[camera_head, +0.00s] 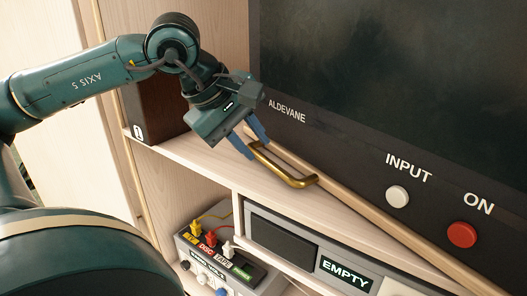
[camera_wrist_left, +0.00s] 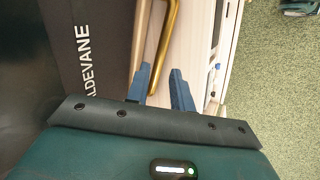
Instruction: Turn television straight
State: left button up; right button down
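The television (camera_head: 345,130) is a large dark set marked ALDEVANE, and its lower edge slants against the shelf. A white INPUT button (camera_head: 397,196) and a red ON button (camera_head: 462,234) are on its lower frame. A brass handle (camera_head: 290,178) sits low in front of it, by a pale wooden strip along its base. My left gripper (camera_head: 254,142) is at the handle's far left end, its blue fingers apart. In the left wrist view, the handle (camera_wrist_left: 166,40) runs toward the gap between the fingers (camera_wrist_left: 161,85); contact cannot be told. My right gripper is out of view.
A dark brown box (camera_head: 150,108) stands on the shelf left of the television. Below are a unit with coloured plugs (camera_head: 212,245) and a grey device with a green EMPTY display (camera_head: 346,273). Green carpet (camera_wrist_left: 275,80) shows beside the cabinet.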

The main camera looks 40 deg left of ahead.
aim_at(269, 162)
pick_arm(q)
jog(key=shift+p+x, duration=0.5)
jog(key=shift+x, duration=1.7)
grip_shut()
